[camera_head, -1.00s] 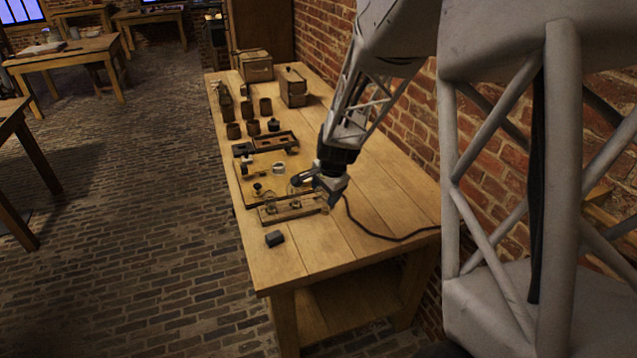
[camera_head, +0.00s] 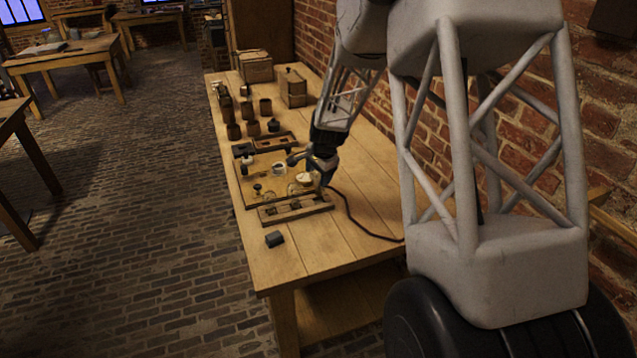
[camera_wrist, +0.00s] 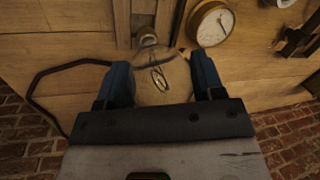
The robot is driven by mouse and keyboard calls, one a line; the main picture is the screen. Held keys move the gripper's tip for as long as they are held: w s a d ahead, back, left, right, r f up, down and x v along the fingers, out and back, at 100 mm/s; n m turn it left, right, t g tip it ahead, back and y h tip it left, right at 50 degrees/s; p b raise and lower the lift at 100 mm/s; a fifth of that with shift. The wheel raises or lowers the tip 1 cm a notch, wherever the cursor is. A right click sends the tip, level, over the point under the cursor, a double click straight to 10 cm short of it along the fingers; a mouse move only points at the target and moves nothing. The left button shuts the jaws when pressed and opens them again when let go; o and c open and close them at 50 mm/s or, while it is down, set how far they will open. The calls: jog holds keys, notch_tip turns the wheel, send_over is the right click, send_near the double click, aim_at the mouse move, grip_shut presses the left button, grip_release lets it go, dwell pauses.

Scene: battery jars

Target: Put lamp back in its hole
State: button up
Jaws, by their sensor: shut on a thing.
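The lamp (camera_wrist: 172,84) is a clear glass bulb with a thin looped filament, seen between my fingers in the wrist view. Its small base points to the top of that view. My gripper (camera_wrist: 161,76) is shut on the glass, one blue finger on each side. In the head view my gripper (camera_head: 315,168) is above the right part of the bench, close to a wooden block with dark holes (camera_head: 295,209). In the wrist view the lamp's base overlaps the near end of a wooden strip (camera_wrist: 122,22). I cannot tell its height above the wood.
A round white dial (camera_head: 303,179) stands beside my gripper; it also shows in the wrist view (camera_wrist: 213,25). A dark cable (camera_head: 365,229) runs across the bench. A small dark block (camera_head: 275,239) lies near the front. Several brown jars (camera_head: 252,128) stand farther back.

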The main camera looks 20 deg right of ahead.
aim_at(319, 190)
jog(key=shift+s+x, duration=0.2)
jog(key=shift+x, duration=0.65)
jog(key=shift+s+x, duration=0.15)
jog(key=shift+x, duration=0.7)
jog(key=shift+d+f, duration=0.1)
jog(key=shift+f, duration=0.15)
jog(key=o, duration=1)
jog(key=shift+r, duration=0.15)
jog(key=shift+v, duration=6)
jog(key=shift+s, duration=0.15)
